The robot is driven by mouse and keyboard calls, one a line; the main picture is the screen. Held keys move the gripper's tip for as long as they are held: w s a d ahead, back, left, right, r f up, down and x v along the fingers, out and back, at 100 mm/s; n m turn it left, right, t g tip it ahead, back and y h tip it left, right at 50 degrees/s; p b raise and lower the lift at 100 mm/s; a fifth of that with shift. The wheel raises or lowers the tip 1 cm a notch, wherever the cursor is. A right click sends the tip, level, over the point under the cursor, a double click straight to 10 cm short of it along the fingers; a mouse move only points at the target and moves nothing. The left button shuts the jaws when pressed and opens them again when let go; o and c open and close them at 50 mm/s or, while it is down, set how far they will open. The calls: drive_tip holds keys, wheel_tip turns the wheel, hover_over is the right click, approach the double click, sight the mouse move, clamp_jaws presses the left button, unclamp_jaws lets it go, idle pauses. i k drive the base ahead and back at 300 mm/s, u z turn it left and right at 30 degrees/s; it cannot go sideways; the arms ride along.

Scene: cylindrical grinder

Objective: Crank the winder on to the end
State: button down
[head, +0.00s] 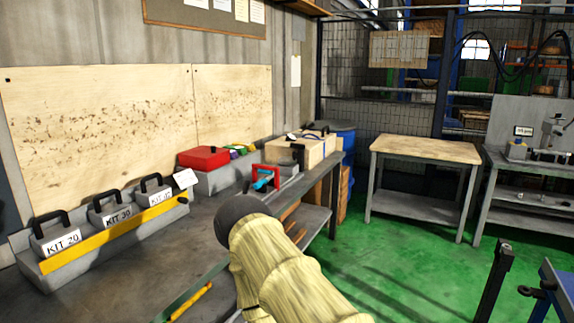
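A small red frame with a blue part in it (265,178) stands on the bench beyond my arm; it may be the winder, but I cannot make out a crank handle. My pale yellow arm reaches up from the bottom middle and ends in a dark grey rounded part in front of the bench edge. My gripper does not show; my arm may hide it. Whether it touches anything cannot be seen.
The grey bench (140,249) holds a yellow-fronted rack (115,235) with labelled kit boxes, a red box (203,157) and a cardboard box (303,150). A wood-topped table (425,150) stands behind. The green floor (400,255) between is clear.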

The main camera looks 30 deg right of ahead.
sight(287, 160)
drive_tip(key=z, duration=1.4)
drive_tip(key=i, duration=3)
drive_tip(key=u, duration=0.5)
